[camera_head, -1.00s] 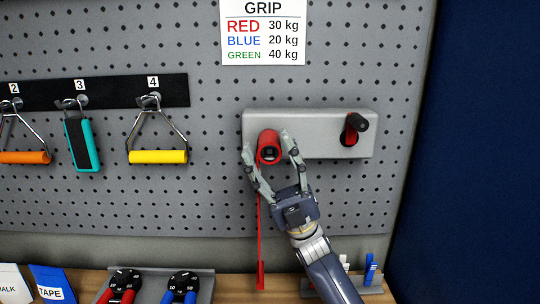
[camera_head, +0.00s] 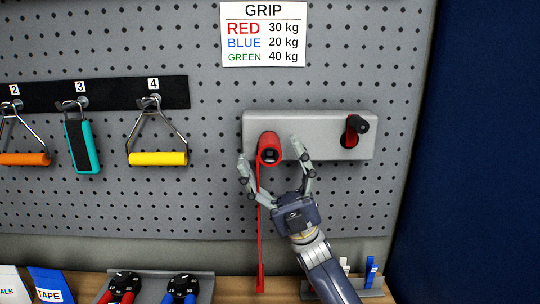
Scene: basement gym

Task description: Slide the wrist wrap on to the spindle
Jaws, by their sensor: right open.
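The red wrist wrap (camera_head: 268,141) is a roll at the left end of a grey wall-mounted block (camera_head: 312,121). A dark spindle end (camera_head: 270,155) shows inside the roll's hole, so the roll sits around it; how far on it is I cannot tell. The wrap's loose red tail (camera_head: 260,225) hangs straight down to the bench. My right gripper (camera_head: 270,156) is open, one finger to the left of the roll and one to the right, both apart from it. My left gripper is not in view.
A black crank handle (camera_head: 357,125) sticks out at the block's right end. Hand grips, one of them yellow (camera_head: 158,158), hang on the pegboard to the left. The bench below holds a tray of red and blue grippers (camera_head: 180,288) and a blue tape box (camera_head: 50,286).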

